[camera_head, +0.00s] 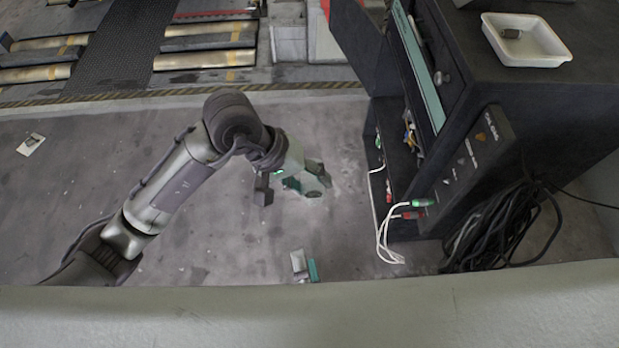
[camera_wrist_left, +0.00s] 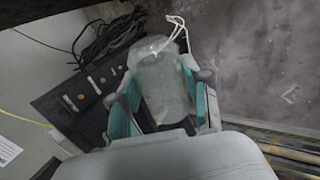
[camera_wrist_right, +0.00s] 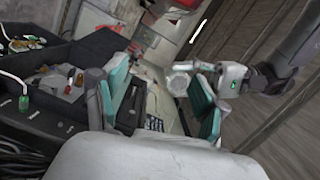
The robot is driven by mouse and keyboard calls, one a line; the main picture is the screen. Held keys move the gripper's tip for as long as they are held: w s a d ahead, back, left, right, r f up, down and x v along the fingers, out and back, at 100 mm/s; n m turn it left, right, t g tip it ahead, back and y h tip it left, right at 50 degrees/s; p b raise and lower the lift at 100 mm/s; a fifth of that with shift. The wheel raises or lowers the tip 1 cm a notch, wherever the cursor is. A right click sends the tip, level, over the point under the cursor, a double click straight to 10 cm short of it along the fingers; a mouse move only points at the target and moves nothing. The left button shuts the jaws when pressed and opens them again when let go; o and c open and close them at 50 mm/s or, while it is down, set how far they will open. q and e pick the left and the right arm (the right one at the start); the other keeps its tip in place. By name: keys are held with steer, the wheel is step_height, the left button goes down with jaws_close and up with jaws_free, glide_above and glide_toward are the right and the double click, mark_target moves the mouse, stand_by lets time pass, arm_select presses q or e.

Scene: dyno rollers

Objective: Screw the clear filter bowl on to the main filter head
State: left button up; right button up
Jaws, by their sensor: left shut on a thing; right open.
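The clear filter bowl (camera_wrist_left: 160,88) is between the teal finger pads of my left gripper (camera_wrist_left: 163,108), which is shut on it. In the head view my left gripper (camera_head: 305,182) hangs over the floor, left of the dark cart; the bowl is hard to make out there. In the right wrist view my left gripper (camera_wrist_right: 222,82) and a clear round end of the bowl (camera_wrist_right: 180,82) show beyond my right fingers. My right gripper (camera_wrist_right: 160,97) is open, with nothing held between its pads. In the head view only its fingertips (camera_head: 304,267) show. I cannot pick out the main filter head.
The dark cart (camera_head: 560,100) stands at right with an open drawer (camera_head: 425,75). A white tray (camera_head: 540,58) on top holds a small dark cylindrical part (camera_head: 512,33). White cables (camera_head: 383,235) with green and red ends hang at its side. Black cables (camera_head: 500,230) are bundled beside it.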

mark_target(314, 203)
step_height(314, 203, up, 6)
steer(key=d+m+h, duration=0.2)
steer(key=m+h, duration=0.1)
steer(key=m, duration=0.2)
steer(key=shift+t, duration=0.3)
steer(key=shift+w+r, duration=0.1)
steer(key=shift+w, duration=4.7)
steer(key=c, duration=1.1)
arm_select(q)
steer(key=o, duration=1.2)
arm_select(e)
steer(key=shift+c, duration=0.6)
arm_select(q)
steer(key=shift+o, duration=0.2)
steer(key=v, duration=0.8)
